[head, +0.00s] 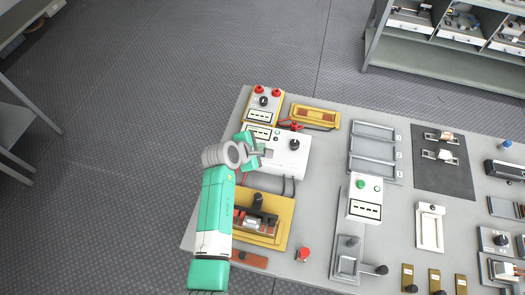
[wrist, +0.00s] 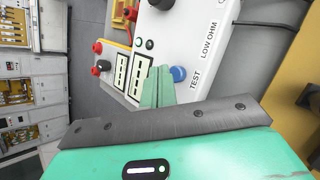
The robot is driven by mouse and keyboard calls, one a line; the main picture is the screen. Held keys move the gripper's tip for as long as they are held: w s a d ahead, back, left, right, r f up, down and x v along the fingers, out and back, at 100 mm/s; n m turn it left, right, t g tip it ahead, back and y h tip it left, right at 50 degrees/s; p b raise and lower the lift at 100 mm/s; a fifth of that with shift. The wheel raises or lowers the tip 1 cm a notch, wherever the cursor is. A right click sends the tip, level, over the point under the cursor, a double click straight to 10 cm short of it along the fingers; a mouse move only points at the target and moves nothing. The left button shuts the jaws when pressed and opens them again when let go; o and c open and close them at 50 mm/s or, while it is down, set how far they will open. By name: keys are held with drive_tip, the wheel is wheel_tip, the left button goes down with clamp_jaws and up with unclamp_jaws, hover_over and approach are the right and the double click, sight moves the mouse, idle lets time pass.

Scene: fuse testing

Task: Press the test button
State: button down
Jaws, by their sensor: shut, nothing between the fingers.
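The test button is a blue round button (wrist: 179,74) beside the word TEST on a white tester box (wrist: 213,45). In the head view the white box (head: 290,163) stands at the table's left side, with a black knob on top; the blue button is hidden there by my arm. My gripper (head: 267,153) is over the left part of this box. In the wrist view my gripper's green fingers (wrist: 158,86) are shut and empty, with their tips just left of the blue button. I cannot tell whether they touch the box.
A yellow-edged box with red terminals (head: 263,104) stands behind the tester. A yellow fuse holder tray (head: 285,207) lies in front, and a white box with a green button (head: 364,197) to the right. Cables run between the boxes.

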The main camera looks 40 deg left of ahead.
drive_tip(key=shift+f, duration=0.2)
idle(0.5)
drive_tip(key=shift+f, duration=0.25)
drive_tip(key=shift+f, duration=0.4)
idle(0.5)
drive_tip(key=shift+r, duration=0.1)
drive_tip(key=shift+r+p, duration=0.7)
drive_tip(key=shift+r, duration=0.1)
wheel_tip(320, 180, up, 5)
drive_tip(key=p, duration=0.5)
